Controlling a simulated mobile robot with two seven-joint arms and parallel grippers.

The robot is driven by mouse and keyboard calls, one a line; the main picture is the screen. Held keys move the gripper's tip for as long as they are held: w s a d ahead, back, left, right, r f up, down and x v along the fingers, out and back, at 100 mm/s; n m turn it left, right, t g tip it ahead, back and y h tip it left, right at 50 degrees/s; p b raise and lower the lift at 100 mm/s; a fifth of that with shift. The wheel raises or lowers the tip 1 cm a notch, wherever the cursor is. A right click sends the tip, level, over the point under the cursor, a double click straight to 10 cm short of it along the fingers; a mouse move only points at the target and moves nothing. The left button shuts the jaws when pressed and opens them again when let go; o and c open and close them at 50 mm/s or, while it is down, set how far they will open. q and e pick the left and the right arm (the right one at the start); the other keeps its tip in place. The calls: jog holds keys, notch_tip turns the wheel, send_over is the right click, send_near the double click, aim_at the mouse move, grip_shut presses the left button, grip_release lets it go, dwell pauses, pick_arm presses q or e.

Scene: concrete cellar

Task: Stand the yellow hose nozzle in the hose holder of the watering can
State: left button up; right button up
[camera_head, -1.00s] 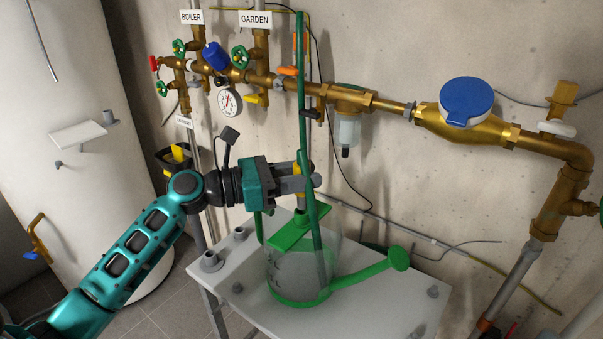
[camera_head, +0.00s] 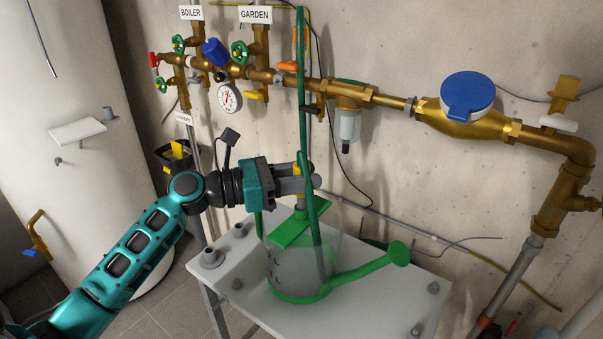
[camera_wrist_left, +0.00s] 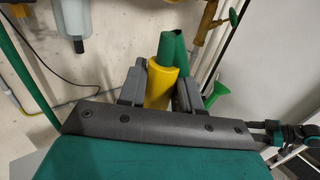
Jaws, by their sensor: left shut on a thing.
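The watering can (camera_head: 290,286) stands on the white table; it has a clear body, a green top and a long green spout. My left gripper (camera_head: 303,180) is above the can's top, shut on the yellow hose nozzle (camera_wrist_left: 161,85). In the wrist view the nozzle sits between the grey fingers, with a dark green tube behind it. In the head view the fingers and a green tube hide most of the nozzle. A grey piece (camera_head: 299,204) shows just below the fingers; I cannot tell whether the nozzle is in the hose holder.
The white table (camera_head: 375,312) has grey knobs near its edges and clear room right of the can. Brass pipes (camera_head: 385,101), valves and a clear filter bowl (camera_head: 347,128) run along the wall behind. A white tank (camera_head: 75,190) stands at left.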

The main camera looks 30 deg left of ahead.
pick_arm(q)
jog(key=shift+f+b, duration=0.45)
jog(key=shift+f, duration=0.6)
jog(key=o, duration=1.1)
jog(key=shift+o, duration=0.2)
jog(key=b+v, duration=0.1)
jog(key=v, duration=1.2)
jog(key=shift+s, duration=0.1)
